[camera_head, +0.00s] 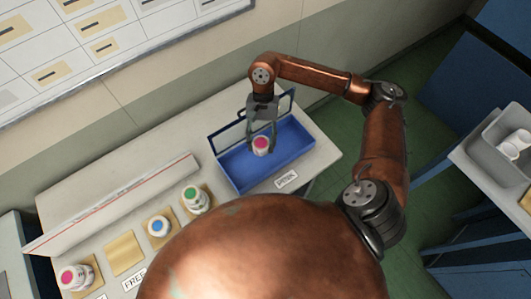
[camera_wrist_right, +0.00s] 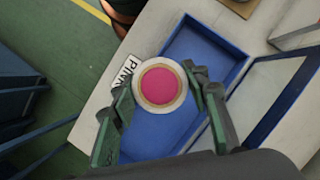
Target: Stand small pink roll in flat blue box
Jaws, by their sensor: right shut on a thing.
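The small pink roll (camera_head: 261,146), white around a pink core end, is between the fingers of my right gripper (camera_head: 261,138). The gripper points down over the flat blue box (camera_head: 290,146) and is shut on the roll. In the right wrist view the pink end of the roll (camera_wrist_right: 161,86) faces the camera, with one finger of the gripper (camera_wrist_right: 160,88) on each side. The blue box (camera_wrist_right: 205,45) lies around and below it there. The roll's underside is hidden, so I cannot tell whether it touches the box floor. My left gripper is not in view.
The box's windowed lid (camera_head: 231,137) stands open at the back. A label (camera_head: 287,179) lies in front. A grey bin (camera_head: 490,150) is at right.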

